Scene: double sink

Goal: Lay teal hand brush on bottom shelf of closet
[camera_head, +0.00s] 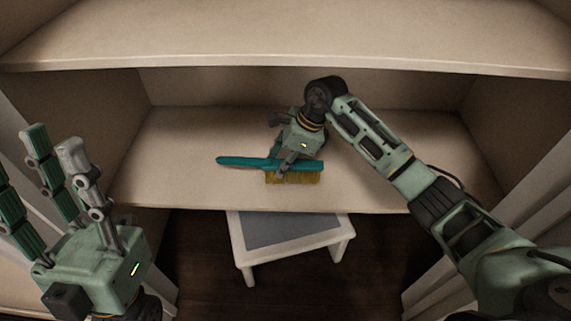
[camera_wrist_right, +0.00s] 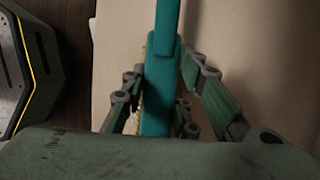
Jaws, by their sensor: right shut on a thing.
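The teal hand brush (camera_head: 240,162) has yellow-brown bristles and lies level over the front part of the lower closet shelf (camera_head: 180,135), bristles facing down. I cannot tell whether the bristles touch the board. My right gripper (camera_head: 285,163) is shut on the brush from above, near where the handle meets the head. In the right wrist view, the teal brush (camera_wrist_right: 159,90) runs between the fingers (camera_wrist_right: 160,95), with a strip of bristles at its left side. My left gripper (camera_head: 38,165) is at the left, fingers spread and empty, in front of the closet.
An upper shelf (camera_head: 300,60) spans the closet above the brush. A white stool with a grey top (camera_head: 290,228) stands on the dark floor below the lower shelf. The lower shelf is otherwise bare, with free room left, right and behind. White doors or panels (camera_head: 520,200) flank the opening.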

